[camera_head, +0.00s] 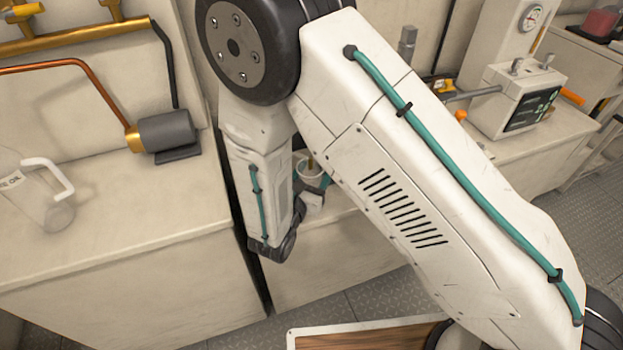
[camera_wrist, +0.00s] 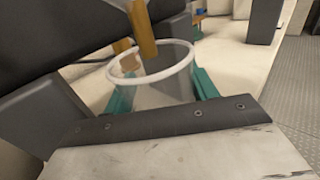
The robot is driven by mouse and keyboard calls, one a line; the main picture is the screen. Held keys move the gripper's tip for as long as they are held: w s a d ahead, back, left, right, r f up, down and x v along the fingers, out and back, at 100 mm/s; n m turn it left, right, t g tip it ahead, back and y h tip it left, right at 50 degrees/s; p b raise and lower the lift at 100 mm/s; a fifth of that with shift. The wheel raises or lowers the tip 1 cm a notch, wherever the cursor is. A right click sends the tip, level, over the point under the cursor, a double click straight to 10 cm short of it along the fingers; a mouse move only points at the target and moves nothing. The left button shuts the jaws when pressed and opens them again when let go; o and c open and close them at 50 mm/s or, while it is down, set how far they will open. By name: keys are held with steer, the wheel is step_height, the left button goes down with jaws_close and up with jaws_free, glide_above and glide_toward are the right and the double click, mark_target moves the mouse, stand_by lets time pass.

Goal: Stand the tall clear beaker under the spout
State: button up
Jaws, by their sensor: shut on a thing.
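A clear beaker (camera_wrist: 165,94) with a white rim sits between the teal fingers of my gripper (camera_wrist: 163,90) in the wrist view. My gripper is shut on it. A brass spout (camera_wrist: 143,30) comes down over the beaker's mouth. I cannot tell whether its tip is above the rim or inside. In the head view the beaker's rim (camera_head: 309,168) shows small between my arm links, with the spout's end (camera_head: 311,160) at its mouth. My arm hides most of the beaker and what is under it.
A clear jug (camera_head: 42,205) with a white handle and an oil label stands on the left counter (camera_head: 120,240). A grey cylinder (camera_head: 166,131) on a copper pipe is behind it. A white instrument box (camera_head: 515,98) stands on the right bench. A gap separates the counters.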

steer(key=shift+s+f, duration=0.1)
steer(key=shift+f, duration=1.45)
steer(key=shift+f, duration=0.1)
steer(key=o, duration=1)
steer(key=shift+s, duration=0.15)
steer(key=v, duration=1.1)
steer(key=shift+s+a, duration=0.2)
steer(key=shift+s, duration=0.15)
steer(key=shift+d, duration=0.1)
